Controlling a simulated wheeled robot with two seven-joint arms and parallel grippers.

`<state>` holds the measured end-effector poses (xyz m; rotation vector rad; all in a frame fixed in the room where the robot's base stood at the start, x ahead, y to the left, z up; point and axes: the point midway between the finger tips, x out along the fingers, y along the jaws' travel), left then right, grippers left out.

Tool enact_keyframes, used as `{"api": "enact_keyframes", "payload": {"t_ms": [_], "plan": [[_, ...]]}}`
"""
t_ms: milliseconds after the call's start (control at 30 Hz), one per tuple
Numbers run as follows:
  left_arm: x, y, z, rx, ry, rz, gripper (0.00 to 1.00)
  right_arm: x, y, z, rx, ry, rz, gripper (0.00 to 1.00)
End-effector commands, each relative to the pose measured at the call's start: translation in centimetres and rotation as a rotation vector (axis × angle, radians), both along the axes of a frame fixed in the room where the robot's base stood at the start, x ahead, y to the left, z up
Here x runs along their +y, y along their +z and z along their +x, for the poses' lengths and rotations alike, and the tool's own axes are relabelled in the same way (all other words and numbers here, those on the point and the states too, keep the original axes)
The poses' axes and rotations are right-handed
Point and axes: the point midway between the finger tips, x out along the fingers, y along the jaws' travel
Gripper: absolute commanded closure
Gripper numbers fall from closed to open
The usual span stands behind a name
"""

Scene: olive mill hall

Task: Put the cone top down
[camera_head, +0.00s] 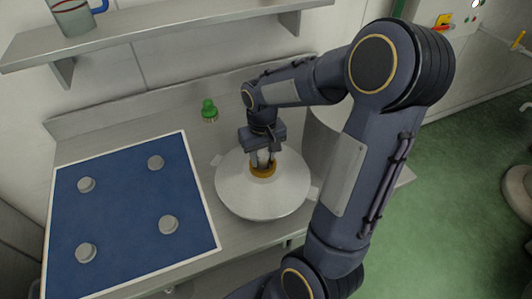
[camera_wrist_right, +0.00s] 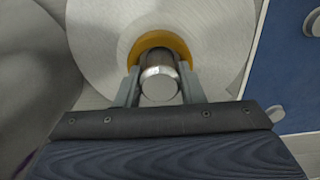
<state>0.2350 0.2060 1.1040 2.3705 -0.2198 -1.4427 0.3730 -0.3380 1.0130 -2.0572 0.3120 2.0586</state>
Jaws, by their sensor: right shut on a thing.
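The cone top (camera_head: 240,197) is a wide, pale metal cone with an orange-brown collar (camera_head: 263,171) and a short metal stub at its peak. It is over the steel counter, right of the blue mat; I cannot tell whether it touches the counter. My right gripper (camera_head: 262,157) comes from above and is shut on the stub. In the right wrist view the two fingers sit on either side of the stub (camera_wrist_right: 160,84), with the cone (camera_wrist_right: 110,30) spreading out beyond. The left gripper is not in view.
The blue mat (camera_head: 125,205) with white edges holds several grey round pucks. A small green-capped bottle (camera_head: 209,111) stands behind the cone. A large metal cylinder (camera_head: 322,145) is right of it. A shelf (camera_head: 150,32) with a jug (camera_head: 73,17) overhangs the counter.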

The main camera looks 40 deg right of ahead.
Motion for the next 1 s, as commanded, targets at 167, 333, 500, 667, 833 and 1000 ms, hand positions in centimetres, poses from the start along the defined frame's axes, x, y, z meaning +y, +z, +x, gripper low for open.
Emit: {"api": "enact_keyframes", "payload": {"t_ms": [167,333,500,667,833,1000], "plan": [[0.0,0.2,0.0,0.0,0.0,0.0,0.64,-0.2,-1.6,0.5,0.001,0.0,0.0,1.0],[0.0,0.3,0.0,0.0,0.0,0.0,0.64,-0.2,-3.3,0.5,-0.001,-0.001,0.0,1.0],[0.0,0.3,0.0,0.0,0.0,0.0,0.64,-0.2,-3.6,0.6,-0.004,-0.001,0.0,1.0],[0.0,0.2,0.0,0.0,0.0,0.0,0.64,-0.2,-3.6,0.6,-0.004,-0.001,0.0,1.0],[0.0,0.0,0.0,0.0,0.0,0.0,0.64,-0.2,-3.9,0.5,0.0,-0.001,0.0,0.56],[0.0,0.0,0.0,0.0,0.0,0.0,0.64,-0.2,-3.9,0.5,0.0,-0.001,0.0,0.43]]}}
